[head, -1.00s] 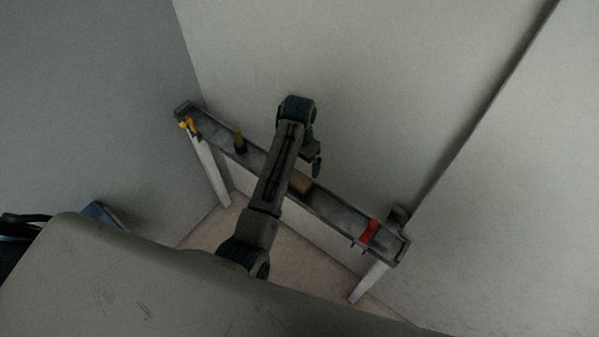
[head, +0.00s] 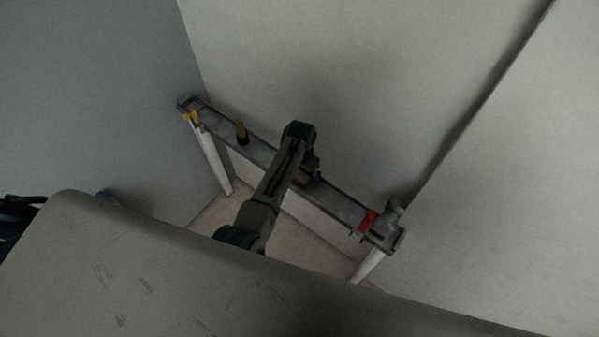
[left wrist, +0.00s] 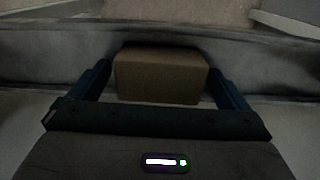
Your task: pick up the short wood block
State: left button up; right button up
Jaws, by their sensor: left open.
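The short wood block (left wrist: 160,77) is a plain brown block lying on the grey bench shelf. In the left wrist view it sits between the two blue fingers of my left gripper (left wrist: 163,88). The fingers stand apart at its two sides, with a narrow gap visible at the left; contact on the right is hard to tell. In the head view the block (head: 302,179) is mostly hidden by my left arm, and the left gripper (head: 313,181) is low at the shelf. My right gripper is not in view.
The narrow shelf (head: 342,207) runs along the pale wall on white legs. A yellow clamp-like thing (head: 191,118) and a dark bottle-like thing with a yellowish top (head: 241,132) are at its left. A red item (head: 367,221) is at its right end.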

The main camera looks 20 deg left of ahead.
pick_arm(q)
jog(key=c, duration=1.1)
jog(key=shift+r, duration=0.25)
